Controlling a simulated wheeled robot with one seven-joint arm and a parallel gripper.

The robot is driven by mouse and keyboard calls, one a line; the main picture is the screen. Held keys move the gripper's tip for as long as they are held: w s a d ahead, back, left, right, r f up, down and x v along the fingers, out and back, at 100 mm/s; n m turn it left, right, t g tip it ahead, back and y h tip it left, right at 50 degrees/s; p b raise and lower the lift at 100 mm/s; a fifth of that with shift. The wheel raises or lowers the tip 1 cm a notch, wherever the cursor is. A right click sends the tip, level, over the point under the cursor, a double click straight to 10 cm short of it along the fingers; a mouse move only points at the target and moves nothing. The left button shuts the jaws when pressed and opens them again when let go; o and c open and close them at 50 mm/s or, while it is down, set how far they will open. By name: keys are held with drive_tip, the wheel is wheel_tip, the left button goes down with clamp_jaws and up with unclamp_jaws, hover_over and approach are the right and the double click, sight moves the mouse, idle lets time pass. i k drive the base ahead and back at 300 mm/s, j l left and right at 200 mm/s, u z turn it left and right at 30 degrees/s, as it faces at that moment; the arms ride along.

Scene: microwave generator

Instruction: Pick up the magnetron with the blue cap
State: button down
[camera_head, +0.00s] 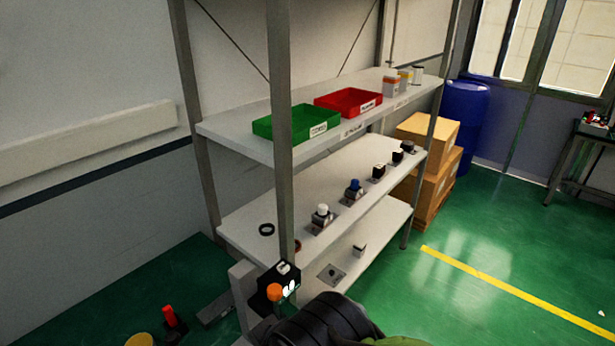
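The magnetron with the blue cap (354,187) stands upright on the middle shelf, near its front edge. It is small in the head view, with a grey metal body under the blue top. A magnetron with a white cap (322,214) stands to its left on the same shelf. Several similar parts with dark tops, such as one black-topped part (378,171), stand to its right in a row. I cannot make out my gripper or its fingers in this view.
A metal upright (280,130) crosses in front of the shelves, left of the blue cap. A green bin (262,128) and a red bin (325,97) sit on the top shelf. A black ring (266,229) lies on the middle shelf. Green floor (440,220) is clear at right.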

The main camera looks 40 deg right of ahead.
sight(354, 192)
drive_tip(key=k+l+z, duration=0.1)
drive_tip(key=l+z, duration=1.15)
drive_tip(key=l+u, duration=0.2)
drive_tip(key=l, duration=0.3)
drive_tip(key=i+l+u, duration=0.7)
drive_tip(key=l, duration=0.25)
drive_tip(key=i+u, duration=0.25)
drive_tip(key=i, duration=0.25)
drive_tip(key=i+l+u, duration=0.15)
drive_tip(key=i+u, duration=0.15)
drive_tip(key=i, duration=0.2)
